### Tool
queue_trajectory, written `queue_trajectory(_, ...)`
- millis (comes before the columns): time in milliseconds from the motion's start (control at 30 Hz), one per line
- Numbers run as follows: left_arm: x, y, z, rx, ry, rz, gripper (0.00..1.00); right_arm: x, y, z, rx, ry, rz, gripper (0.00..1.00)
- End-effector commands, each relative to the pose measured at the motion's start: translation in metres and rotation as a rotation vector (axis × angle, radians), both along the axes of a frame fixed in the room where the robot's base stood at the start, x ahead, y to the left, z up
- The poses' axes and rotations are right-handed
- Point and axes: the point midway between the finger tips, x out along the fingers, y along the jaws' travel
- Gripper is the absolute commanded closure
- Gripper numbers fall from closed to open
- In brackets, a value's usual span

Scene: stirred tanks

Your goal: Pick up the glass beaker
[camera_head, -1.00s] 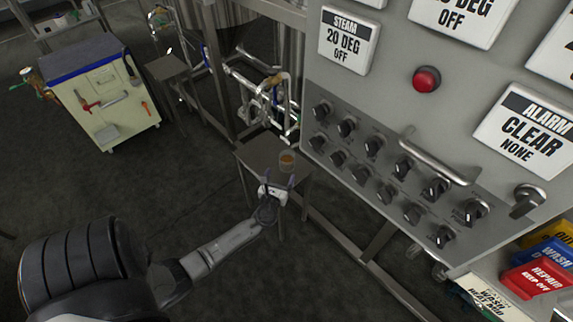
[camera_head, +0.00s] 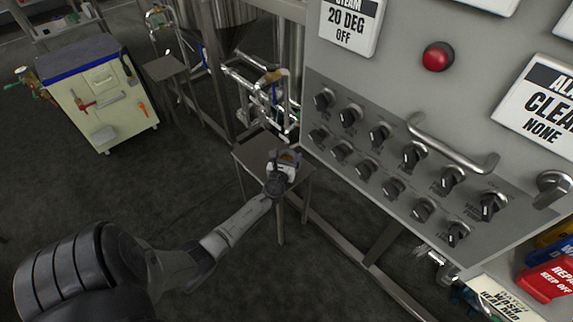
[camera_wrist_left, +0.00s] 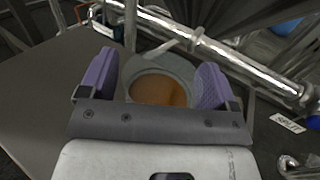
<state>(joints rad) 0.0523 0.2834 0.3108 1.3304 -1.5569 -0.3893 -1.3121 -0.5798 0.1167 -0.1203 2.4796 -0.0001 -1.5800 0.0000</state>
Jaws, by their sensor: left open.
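The glass beaker (camera_wrist_left: 160,88) holds an amber-brown liquid and stands upright on a small metal stool-like table (camera_head: 252,152). In the head view the beaker (camera_head: 288,157) is partly hidden by my left gripper (camera_head: 285,160). In the left wrist view the two purple fingers of my left gripper (camera_wrist_left: 157,82) are spread apart, one on each side of the beaker. Whether either finger touches the glass cannot be told. The near side of the beaker is hidden by the gripper body. My right gripper is not in view.
A grey control panel (camera_head: 400,120) with knobs and a handle rises right of the small table. Metal pipes (camera_head: 262,95) run just behind it. A cart (camera_head: 100,95) with a blue-edged top stands at the left. Open floor lies left of the small table.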

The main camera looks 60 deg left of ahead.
Motion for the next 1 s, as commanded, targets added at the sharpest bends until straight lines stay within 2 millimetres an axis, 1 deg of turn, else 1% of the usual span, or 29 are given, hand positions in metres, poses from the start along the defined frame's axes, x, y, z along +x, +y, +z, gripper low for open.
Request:
queue_trajectory(233, 0.0006, 0.0005, 0.0002, 0.000, 0.000, 0.000, 0.17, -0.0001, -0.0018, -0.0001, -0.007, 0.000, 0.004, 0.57)
queue_trajectory(867, 0.0006, 0.0002, 0.0005, 0.000, 0.000, 0.000, 0.77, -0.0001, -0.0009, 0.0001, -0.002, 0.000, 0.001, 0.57)
queue_trajectory(1000, 0.0006, 0.0002, 0.0004, 0.000, 0.000, 0.000, 0.78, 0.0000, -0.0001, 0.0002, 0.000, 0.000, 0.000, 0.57)
